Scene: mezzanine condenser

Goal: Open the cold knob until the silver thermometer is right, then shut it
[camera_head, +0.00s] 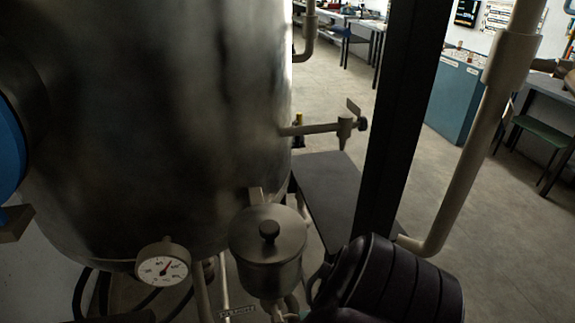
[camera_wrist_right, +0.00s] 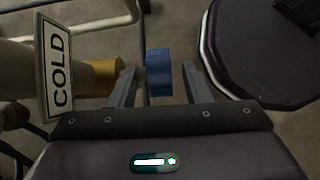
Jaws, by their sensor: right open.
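The cold knob is a blue knob (camera_wrist_right: 158,72) beside a brass fitting (camera_wrist_right: 101,76) in the right wrist view. A white label (camera_wrist_right: 57,70) reading COLD stands left of it. My right gripper (camera_wrist_right: 162,60) is open, with the blue knob between its fingers and a gap visible on each side. A round thermometer (camera_head: 163,266) with a silver rim, white face and red needle is at the tank's lower edge in the head view. Its scale is too small to read. My left gripper is not in view.
A large metal tank (camera_head: 190,110) fills the left of the head view. A lidded metal pot (camera_head: 267,243) stands right of the thermometer. A dark post (camera_head: 400,110), a pale pipe (camera_head: 462,175) and a side tap (camera_head: 344,127) stand to the right. Open floor (camera_head: 345,85) lies behind.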

